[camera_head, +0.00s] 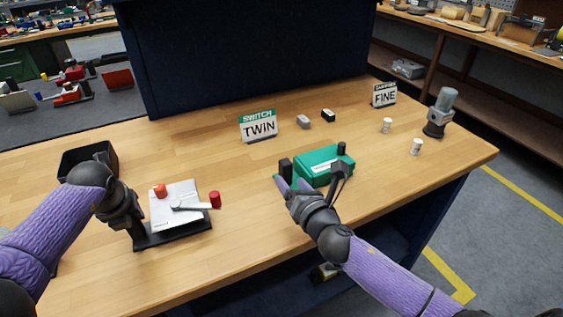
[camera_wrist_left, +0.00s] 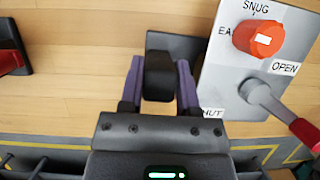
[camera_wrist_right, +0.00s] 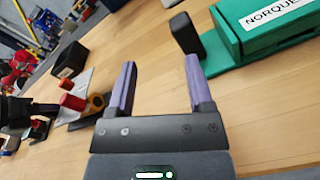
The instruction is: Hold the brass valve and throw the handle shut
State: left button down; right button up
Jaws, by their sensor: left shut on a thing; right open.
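The valve fixture has a tilted white panel (camera_head: 172,212) on a black base (camera_head: 180,238). Its orange knob (camera_wrist_left: 259,37) stands near labels SNUG and OPEN; a partly hidden label ends in HUT. A grey lever (camera_wrist_left: 270,100) with a red grip (camera_head: 215,200) points right, on the OPEN side. My left gripper (camera_wrist_left: 160,72) is shut on a black upright block (camera_wrist_left: 158,77) at the fixture's left side. My right gripper (camera_wrist_right: 160,68) is open and empty, right of the fixture and beside the green box.
The green box (camera_head: 320,165) with black upright ends stands right of centre. A black bin (camera_head: 88,160) is behind my left arm. Signs TWIN (camera_head: 258,126) and FINE (camera_head: 384,95), small blocks and a grey device (camera_head: 441,110) stand farther back. Bare wood lies between fixture and green box.

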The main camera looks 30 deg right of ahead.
jog(key=d+m+h, duration=0.3)
jog(key=d+m, duration=0.4)
jog(key=d, duration=0.3)
jog(key=shift+w+d+r+g, duration=0.2)
jog(key=shift+w+r+g, duration=0.1)
jog(key=shift+w+g, duration=0.15)
